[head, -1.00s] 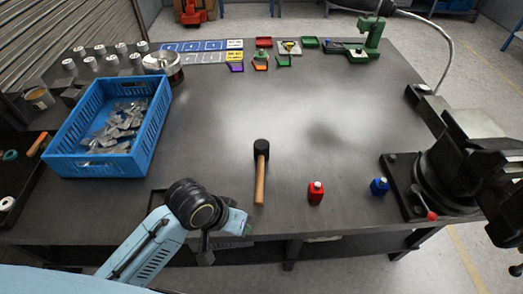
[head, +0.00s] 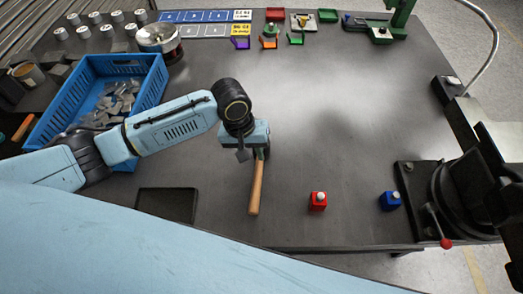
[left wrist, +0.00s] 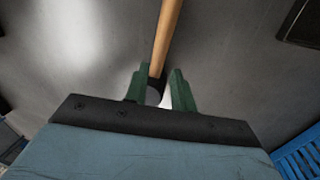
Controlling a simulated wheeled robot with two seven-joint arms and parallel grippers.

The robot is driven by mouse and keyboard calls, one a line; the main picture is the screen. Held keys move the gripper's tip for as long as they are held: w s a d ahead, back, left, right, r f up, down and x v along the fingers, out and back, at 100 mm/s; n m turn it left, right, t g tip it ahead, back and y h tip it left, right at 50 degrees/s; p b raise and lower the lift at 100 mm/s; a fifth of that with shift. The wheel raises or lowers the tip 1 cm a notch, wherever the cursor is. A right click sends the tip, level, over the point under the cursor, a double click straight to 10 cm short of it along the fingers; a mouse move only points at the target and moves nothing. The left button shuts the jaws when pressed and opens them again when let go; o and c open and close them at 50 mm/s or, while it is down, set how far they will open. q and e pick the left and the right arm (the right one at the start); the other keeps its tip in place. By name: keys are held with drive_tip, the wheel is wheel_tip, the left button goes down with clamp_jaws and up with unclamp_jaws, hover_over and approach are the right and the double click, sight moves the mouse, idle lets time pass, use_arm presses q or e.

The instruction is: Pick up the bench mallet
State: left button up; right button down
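The bench mallet lies on the grey workbench (head: 330,130), its wooden handle (head: 256,192) pointing towards me. My left gripper (head: 260,152) is over its head end and hides most of the black head in the head view. In the left wrist view, the mallet's wooden handle (left wrist: 166,35) runs up from between the two green fingers of my left gripper (left wrist: 158,76). The fingers are apart, one on each side of the dark end of the handle, with gaps showing. Whether they touch it is unclear. My right gripper does not show.
A red bottle (head: 318,201) and a blue bottle (head: 390,201) stand right of the mallet. A dark vise (head: 465,195) is at the right edge. A blue crate (head: 150,92) of metal pieces stands at the left, behind my left arm. The bench's middle is clear.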

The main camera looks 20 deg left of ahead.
sight(258, 165)
use_arm(q)
drive_tip(key=f, duration=0.2)
drive_tip(key=shift+w+d+f, duration=0.1)
drive_tip(key=shift+d+f, duration=0.15)
drive_tip(key=shift+f, duration=0.1)
drive_tip(key=shift+d+f, duration=0.15)
drive_tip(key=shift+f, duration=0.35)
drive_tip(key=f, duration=0.3)
drive_tip(key=f+b, duration=0.1)
drive_tip(key=shift+w+d+f, duration=0.2)
drive_tip(key=shift+d+f, duration=0.1)
drive_tip(key=shift+d, duration=0.1)
clamp_jaws()
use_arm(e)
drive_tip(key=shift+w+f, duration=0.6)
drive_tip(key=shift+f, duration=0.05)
